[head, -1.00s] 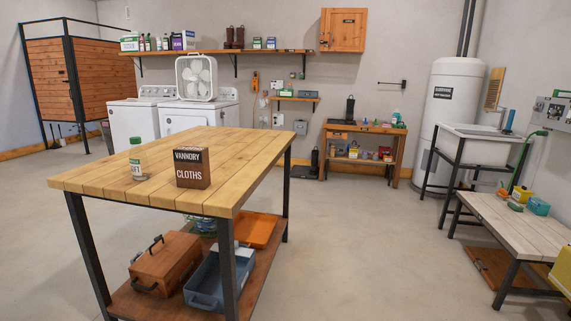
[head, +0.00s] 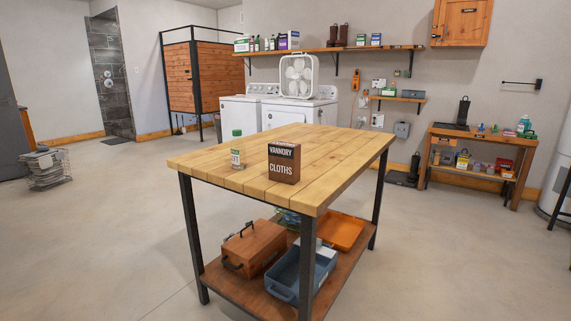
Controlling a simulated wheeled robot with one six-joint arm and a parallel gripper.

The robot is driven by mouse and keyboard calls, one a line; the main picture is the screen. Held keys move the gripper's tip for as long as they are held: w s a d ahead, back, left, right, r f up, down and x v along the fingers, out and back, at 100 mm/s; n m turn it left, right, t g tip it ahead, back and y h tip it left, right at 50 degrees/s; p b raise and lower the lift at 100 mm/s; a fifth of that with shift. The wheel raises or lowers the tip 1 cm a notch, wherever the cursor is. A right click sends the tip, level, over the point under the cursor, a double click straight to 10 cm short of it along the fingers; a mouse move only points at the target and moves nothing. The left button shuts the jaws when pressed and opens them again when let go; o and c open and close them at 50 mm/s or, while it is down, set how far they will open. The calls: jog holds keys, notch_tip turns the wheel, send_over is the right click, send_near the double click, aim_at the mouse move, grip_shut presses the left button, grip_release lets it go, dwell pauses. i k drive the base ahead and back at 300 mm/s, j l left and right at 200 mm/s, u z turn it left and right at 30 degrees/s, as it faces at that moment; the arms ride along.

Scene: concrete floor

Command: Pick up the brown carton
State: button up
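The brown carton (head: 284,163) stands upright on the wooden table (head: 330,143), near its front edge. It is a small dark brown box with white lettering that reads "VANNORY CLOTHS". A clear bottle with a green cap (head: 237,150) stands to its left on the same tabletop, apart from it. My gripper does not show in the view.
The table's lower shelf holds a wooden toolbox (head: 254,247), a blue-grey bin (head: 288,276) and an orange tray (head: 341,232). A wire basket (head: 48,168) stands on the floor at left. The floor in front and to both sides of the table is open.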

aim_at(284, 158)
jog(key=i+l, duration=0.1)
jog(key=i, duration=1.55)
jog(key=u, duration=0.05)
